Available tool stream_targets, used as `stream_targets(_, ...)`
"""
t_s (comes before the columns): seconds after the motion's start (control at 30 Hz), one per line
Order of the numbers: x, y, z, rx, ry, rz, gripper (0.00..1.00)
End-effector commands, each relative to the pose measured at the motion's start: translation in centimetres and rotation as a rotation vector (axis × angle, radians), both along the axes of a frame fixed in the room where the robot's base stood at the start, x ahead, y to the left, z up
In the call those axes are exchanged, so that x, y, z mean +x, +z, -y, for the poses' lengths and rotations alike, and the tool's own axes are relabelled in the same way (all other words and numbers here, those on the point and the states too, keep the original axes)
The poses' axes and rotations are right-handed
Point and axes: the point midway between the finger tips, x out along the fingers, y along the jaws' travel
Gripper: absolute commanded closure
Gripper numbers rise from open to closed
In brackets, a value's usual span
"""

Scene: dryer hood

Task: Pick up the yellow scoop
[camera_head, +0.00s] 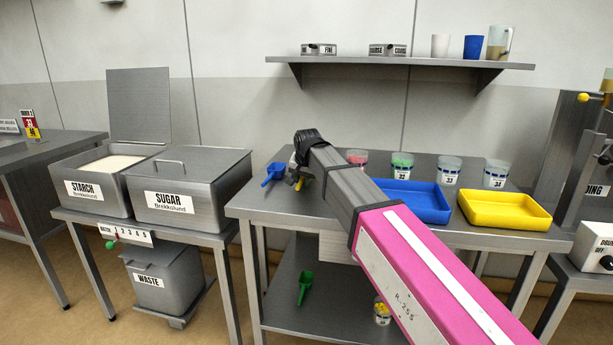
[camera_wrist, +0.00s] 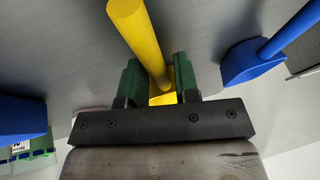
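The yellow scoop (camera_wrist: 143,45) shows in the wrist view as a thick handle running from the top edge down between my gripper's two green fingers. My gripper (camera_wrist: 160,84) has one finger on each side of it, with little or no gap visible. I cannot tell whether the fingers press on it. In the head view my gripper (camera_head: 299,174) is low over the left part of the steel table, and only bits of the yellow scoop (camera_head: 300,184) show beneath it. The scoop's bowl is mostly hidden.
A blue scoop (camera_head: 274,173) lies just left of my gripper. The steel table (camera_head: 270,205) also holds several cups, a blue tray (camera_head: 412,203) and a yellow tray (camera_head: 505,211) to the right. A shelf (camera_head: 400,61) hangs above. The sugar bin (camera_head: 190,185) stands at left.

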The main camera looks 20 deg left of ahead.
Motion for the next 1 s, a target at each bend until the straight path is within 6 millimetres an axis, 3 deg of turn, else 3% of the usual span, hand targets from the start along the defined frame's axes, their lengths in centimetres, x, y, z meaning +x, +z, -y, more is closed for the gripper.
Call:
stream_targets(0.03, 0.0, 0.0, 0.0, 0.000, 0.000, 0.000, 0.71)
stream_targets(0.1, 0.0, 0.0, 0.0, 0.000, 0.000, 0.000, 0.94)
stream_targets(0.13, 0.0, 0.0, 0.0, 0.000, 0.000, 0.000, 1.00)
stream_targets(0.63, 0.0, 0.7, 0.0, 0.000, 0.000, 0.001, 1.00)
stream_targets(0.9, 0.0, 4.6, -0.1, 0.001, 0.000, 0.002, 1.00)
stream_targets(1.0, -1.6, 5.8, -2.3, 0.001, 0.004, 0.002, 1.00)
